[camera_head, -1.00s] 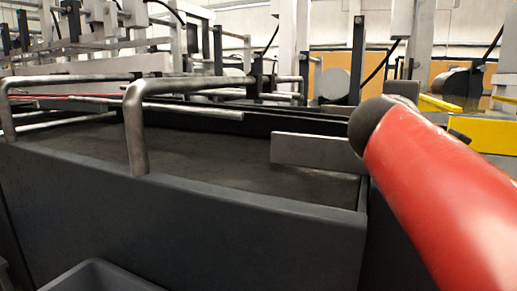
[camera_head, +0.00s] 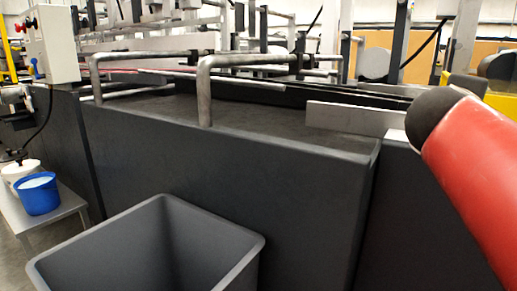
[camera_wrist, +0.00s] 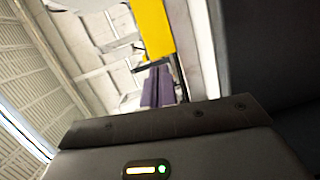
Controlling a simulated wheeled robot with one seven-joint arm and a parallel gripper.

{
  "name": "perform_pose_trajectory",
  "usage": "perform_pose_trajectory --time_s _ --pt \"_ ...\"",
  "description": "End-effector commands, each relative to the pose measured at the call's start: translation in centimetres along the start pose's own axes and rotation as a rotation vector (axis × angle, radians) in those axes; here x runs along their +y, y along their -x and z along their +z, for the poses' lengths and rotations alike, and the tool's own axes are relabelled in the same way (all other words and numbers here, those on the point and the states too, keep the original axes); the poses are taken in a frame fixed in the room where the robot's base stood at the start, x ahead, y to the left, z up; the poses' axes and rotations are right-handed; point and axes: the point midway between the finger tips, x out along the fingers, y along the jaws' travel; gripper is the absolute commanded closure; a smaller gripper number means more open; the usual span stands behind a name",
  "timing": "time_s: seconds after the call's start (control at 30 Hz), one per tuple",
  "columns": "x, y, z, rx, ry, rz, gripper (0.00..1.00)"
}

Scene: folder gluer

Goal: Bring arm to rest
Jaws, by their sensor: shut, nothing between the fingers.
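My arm shows in the head view as a red link with a dark rounded end, raised at the right side in front of the machine. My gripper (camera_wrist: 158,86) is in the wrist view, where its dark grey body with bolts and a small lit indicator fills the bottom. It is shut and empty. The gripper is outside the head view. The wrist view is tilted, with a pale ribbed ceiling at the left and a yellow part (camera_wrist: 152,28) beyond the gripper.
The dark machine (camera_head: 250,150) with bent metal rails (camera_head: 205,95) fills the middle. A grey open bin (camera_head: 250,252) stands in front of it. A blue bucket (camera_head: 38,193) and a white one (camera_head: 18,171) stand on a low table (camera_head: 68,210) at the left.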

Motion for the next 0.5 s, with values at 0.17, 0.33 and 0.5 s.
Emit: perform_pose_trajectory --time_s 0.17,0.33,0.5 --pt "-2.4 1.2 -0.1 0.012 -0.101 -0.106 1.0" --pt "-6.3 3.2 -0.3 0.017 -0.236 -0.263 1.0" --pt "-11.9 6.7 -0.6 -0.001 -0.414 -0.491 1.0"
